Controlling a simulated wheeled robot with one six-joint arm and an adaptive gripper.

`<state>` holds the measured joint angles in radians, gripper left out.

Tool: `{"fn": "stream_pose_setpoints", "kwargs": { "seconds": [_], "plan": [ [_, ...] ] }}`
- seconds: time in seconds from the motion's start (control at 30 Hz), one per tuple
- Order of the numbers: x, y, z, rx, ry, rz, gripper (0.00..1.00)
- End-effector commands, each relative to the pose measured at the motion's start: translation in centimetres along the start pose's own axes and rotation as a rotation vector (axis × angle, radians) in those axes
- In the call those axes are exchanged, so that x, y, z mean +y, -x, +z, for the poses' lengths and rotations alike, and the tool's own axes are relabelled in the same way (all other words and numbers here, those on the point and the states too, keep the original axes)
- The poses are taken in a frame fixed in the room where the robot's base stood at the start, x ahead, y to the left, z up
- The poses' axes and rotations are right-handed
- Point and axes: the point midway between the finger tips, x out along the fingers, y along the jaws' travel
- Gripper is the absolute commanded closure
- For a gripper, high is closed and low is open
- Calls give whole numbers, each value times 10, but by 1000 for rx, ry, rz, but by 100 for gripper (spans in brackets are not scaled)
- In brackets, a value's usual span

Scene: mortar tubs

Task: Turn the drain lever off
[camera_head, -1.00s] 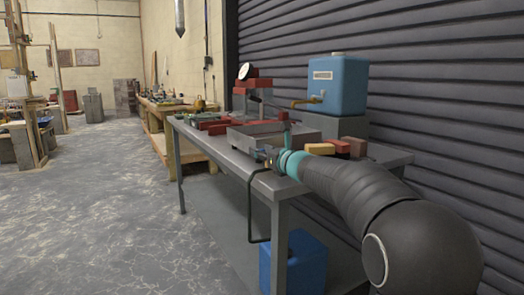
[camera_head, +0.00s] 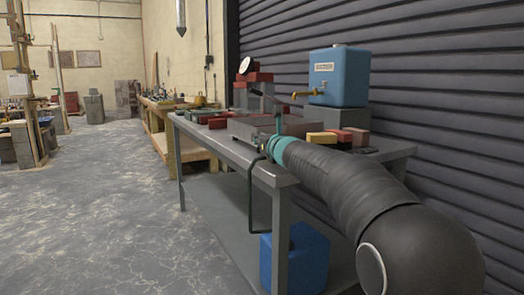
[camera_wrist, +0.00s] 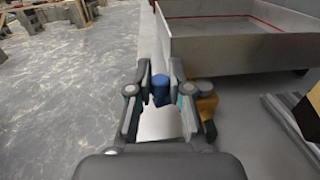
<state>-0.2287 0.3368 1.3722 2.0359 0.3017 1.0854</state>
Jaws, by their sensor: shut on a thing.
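The grey metal tray (camera_head: 240,130) stands on the workbench, with its wall also showing in the wrist view (camera_wrist: 225,50). A brass-coloured drain valve (camera_wrist: 207,100) is beside the tray, just right of my gripper's fingers. A small blue piece, apparently the lever's handle (camera_wrist: 160,88), sits between my fingertips. My gripper (camera_wrist: 161,78) is shut on it. In the head view my wrist hides most of the gripper, the valve and the lever, so the lever's angle is hard to tell.
A black hose (camera_head: 250,200) hangs at the bench's front edge towards a blue container (camera_head: 295,257) on the lower shelf. A blue tank (camera_head: 338,77) with a brass tap stands behind. Coloured blocks (camera_head: 338,137) lie right of the tray. The floor at left is clear.

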Motion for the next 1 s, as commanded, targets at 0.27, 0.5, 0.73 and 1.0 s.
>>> {"fn": "stream_pose_setpoints", "kwargs": {
  "seconds": [0.27, 0.5, 0.73, 1.0],
  "plan": [
    [4, -8, -7, -2, 0, -149, 100],
    [4, -14, -4, 2, -1, -270, 100],
    [4, -16, -1, 2, -1, -313, 100],
    [4, -16, 0, 1, -1, -312, 76]
  ]
}}
